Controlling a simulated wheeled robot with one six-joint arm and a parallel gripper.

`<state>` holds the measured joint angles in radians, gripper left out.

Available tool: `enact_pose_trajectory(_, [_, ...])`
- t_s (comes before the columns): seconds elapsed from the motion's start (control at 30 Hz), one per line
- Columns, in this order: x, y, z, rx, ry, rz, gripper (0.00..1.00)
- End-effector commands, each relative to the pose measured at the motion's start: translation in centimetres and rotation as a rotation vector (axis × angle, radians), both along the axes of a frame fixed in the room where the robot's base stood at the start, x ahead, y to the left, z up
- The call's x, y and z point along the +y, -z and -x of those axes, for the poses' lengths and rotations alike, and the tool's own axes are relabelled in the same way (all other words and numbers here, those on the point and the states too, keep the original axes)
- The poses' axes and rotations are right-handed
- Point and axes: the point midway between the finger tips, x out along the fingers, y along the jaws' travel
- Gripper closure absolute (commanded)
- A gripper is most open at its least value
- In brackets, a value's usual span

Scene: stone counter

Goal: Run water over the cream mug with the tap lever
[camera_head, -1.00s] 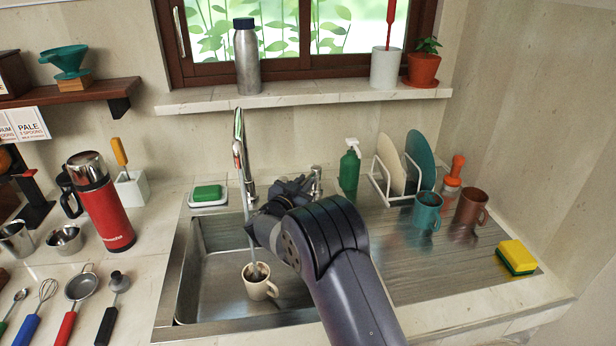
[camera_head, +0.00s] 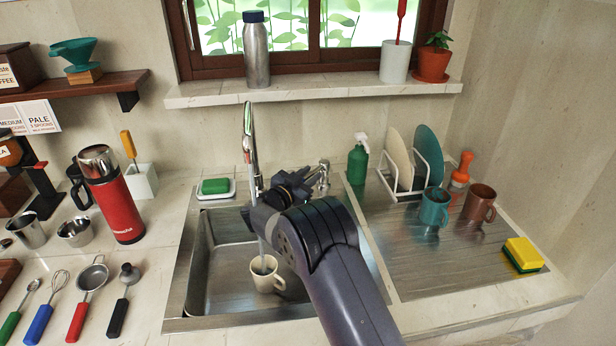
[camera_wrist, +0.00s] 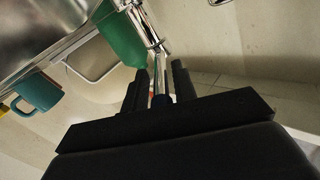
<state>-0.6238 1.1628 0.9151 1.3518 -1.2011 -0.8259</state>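The cream mug (camera_head: 266,276) stands upright in the sink (camera_head: 217,291). A thin stream of water falls from the tap spout (camera_head: 247,135) to the mug's mouth. The tap lever (camera_head: 323,172) is at the right of the spout, behind the sink. My gripper (camera_head: 289,186) is beside the lever, mostly hidden by my wrist in the head view. In the wrist view, my gripper's two fingers (camera_wrist: 161,85) stand apart with a thin metal rod between them, likely the lever. I cannot tell whether they touch it.
A green spray bottle (camera_head: 357,162) stands close to the right of the lever. A dish rack (camera_head: 404,183), a teal mug (camera_head: 433,208) and a brown mug (camera_head: 478,205) are on the drainboard. A soap dish (camera_head: 215,189) lies left of the spout.

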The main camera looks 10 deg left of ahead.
Motion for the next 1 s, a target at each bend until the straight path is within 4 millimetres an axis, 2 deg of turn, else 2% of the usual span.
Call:
enact_pose_trajectory(0.1, [0.0,0.0,0.0,0.001,-0.001,0.000,0.65])
enact_pose_trajectory(0.43, [0.6,0.1,0.7,0.002,-0.005,-0.001,0.65])
enact_pose_trajectory(0.8, [4.0,0.1,6.7,0.002,-0.005,-0.001,0.65])
enact_pose_trajectory(1.0, [5.2,0.1,8.9,0.001,-0.002,0.000,0.65])
